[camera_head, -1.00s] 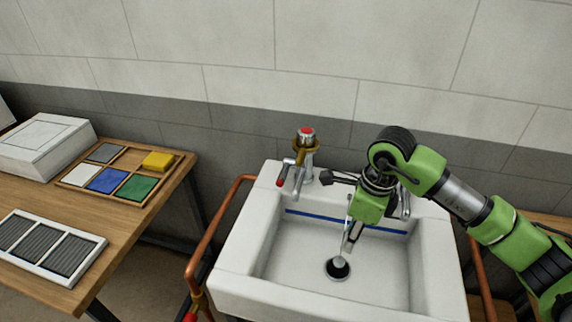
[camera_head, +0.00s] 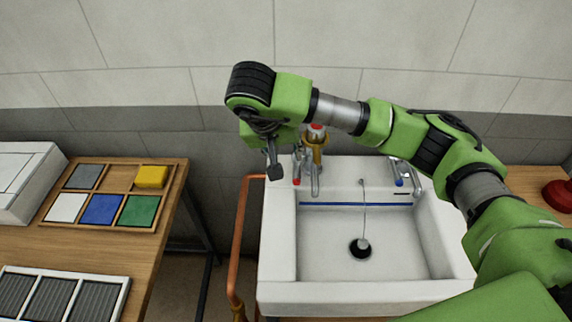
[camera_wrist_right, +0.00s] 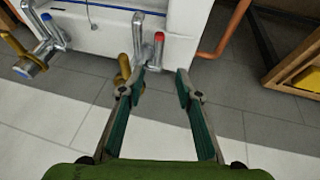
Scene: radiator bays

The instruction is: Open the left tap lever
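The left tap (camera_head: 316,150) has a brass collar and a red top and stands at the basin's back left corner. Its lever (camera_head: 297,165) is chrome with a red tip; it also shows in the right wrist view (camera_wrist_right: 157,48). My right gripper (camera_head: 274,170) hangs just left of the lever in the head view. In the wrist view my right gripper (camera_wrist_right: 160,90) is open, with nothing between its fingers. The lever lies ahead of the gap between the fingertips, and contact is not visible. The arm partly hides the tap's top. My left gripper is not in view.
The white basin (camera_head: 280,270) has a plug on a chain. A right tap with a blue mark (camera_head: 400,173) stands at its back right. A copper pipe (camera_head: 241,240) runs along its left side. A wooden table (camera_head: 150,255) with a tile tray is at left.

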